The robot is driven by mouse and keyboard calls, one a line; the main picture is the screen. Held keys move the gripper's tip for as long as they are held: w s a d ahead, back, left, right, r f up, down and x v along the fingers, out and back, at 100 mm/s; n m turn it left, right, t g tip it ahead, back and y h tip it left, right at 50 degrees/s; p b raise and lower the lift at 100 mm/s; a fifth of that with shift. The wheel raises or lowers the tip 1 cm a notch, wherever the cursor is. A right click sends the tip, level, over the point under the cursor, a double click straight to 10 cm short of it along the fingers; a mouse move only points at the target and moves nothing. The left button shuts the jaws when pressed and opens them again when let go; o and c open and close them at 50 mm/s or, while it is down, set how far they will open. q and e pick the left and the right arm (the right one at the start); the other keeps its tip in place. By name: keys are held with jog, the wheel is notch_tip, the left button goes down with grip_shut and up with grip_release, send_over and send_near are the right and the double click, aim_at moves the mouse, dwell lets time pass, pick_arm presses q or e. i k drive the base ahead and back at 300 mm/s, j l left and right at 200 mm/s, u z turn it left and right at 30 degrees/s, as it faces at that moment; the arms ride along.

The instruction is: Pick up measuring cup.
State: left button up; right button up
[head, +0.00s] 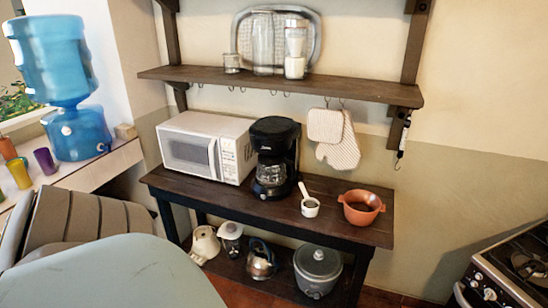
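A small white measuring cup (310,208) with a handle stands on the dark wooden table, between the black coffee maker and an orange-brown pot. Neither of my grippers shows in the head view.
The dark table (230,206) holds a white microwave (190,147), the coffee maker (274,140) and the pot (361,207). A wall shelf (290,84) with hanging mitts (338,145) is above. Several appliances stand on the lower shelf. A stove (505,270) is at right.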

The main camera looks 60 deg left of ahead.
aim_at(310, 207)
jog(key=u, duration=1.55)
